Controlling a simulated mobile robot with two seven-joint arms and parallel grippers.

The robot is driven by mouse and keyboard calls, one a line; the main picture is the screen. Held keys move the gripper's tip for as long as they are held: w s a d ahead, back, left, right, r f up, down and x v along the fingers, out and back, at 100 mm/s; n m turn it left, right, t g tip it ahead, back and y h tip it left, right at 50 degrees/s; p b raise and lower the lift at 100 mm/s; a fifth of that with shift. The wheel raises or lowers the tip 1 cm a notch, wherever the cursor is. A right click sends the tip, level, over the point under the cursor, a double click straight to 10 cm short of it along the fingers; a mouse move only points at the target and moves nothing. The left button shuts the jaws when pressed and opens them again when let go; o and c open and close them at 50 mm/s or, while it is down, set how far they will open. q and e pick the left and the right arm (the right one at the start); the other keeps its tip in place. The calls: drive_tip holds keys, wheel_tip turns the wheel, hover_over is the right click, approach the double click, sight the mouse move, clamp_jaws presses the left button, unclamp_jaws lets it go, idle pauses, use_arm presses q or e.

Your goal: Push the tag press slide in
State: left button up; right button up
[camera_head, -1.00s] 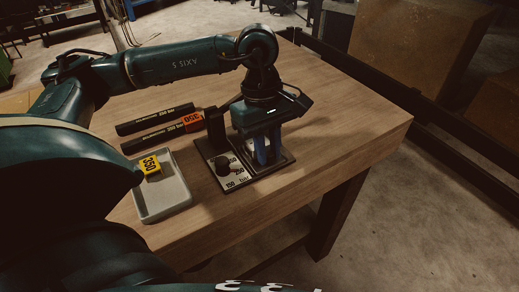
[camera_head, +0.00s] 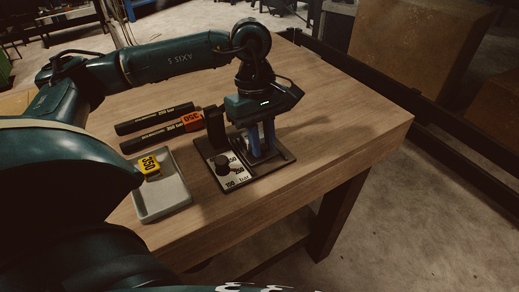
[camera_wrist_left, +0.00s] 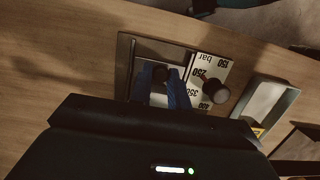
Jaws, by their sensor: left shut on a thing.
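The tag press (camera_head: 276,164) is a dark base plate on the wooden table, with a black upright block (camera_head: 215,124) at its back left. A black-knobbed dial (camera_head: 222,163) sits on its white bar scale; it also shows in the left wrist view (camera_wrist_left: 215,91). My left gripper (camera_head: 262,148) points down over the slide side of the press. Its blue fingers (camera_wrist_left: 166,88) are shut on a dark knob (camera_wrist_left: 160,73), which appears to be the slide's handle. The gripper hides most of the slide. My right gripper is not in view.
A grey tray (camera_head: 174,203) holding a yellow 350 tag (camera_head: 150,166) stands left of the press. The table's right side is clear.

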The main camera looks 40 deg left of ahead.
use_arm(q)
drive_tip(key=shift+w+a+r+b, duration=0.15)
drive_tip(key=shift+w+a, duration=0.1)
drive_tip(key=shift+a, duration=0.3)
drive_tip(key=shift+w+a+f+b, duration=0.15)
drive_tip(key=shift+w+a, duration=0.1)
drive_tip(key=shift+a, duration=0.3)
drive_tip(key=o, duration=1.6)
drive_tip(key=shift+a+r, duration=0.1)
drive_tip(key=shift+c, duration=0.2)
drive_tip(key=shift+r, duration=0.15)
drive_tip(key=shift+r+p, duration=0.5)
drive_tip(key=shift+r, duration=0.05)
wheel_tip(320, 180, up, 8)
drive_tip(key=p, duration=0.4)
drive_tip(key=shift+f, duration=0.25)
drive_tip(key=shift+s+f, duration=0.1)
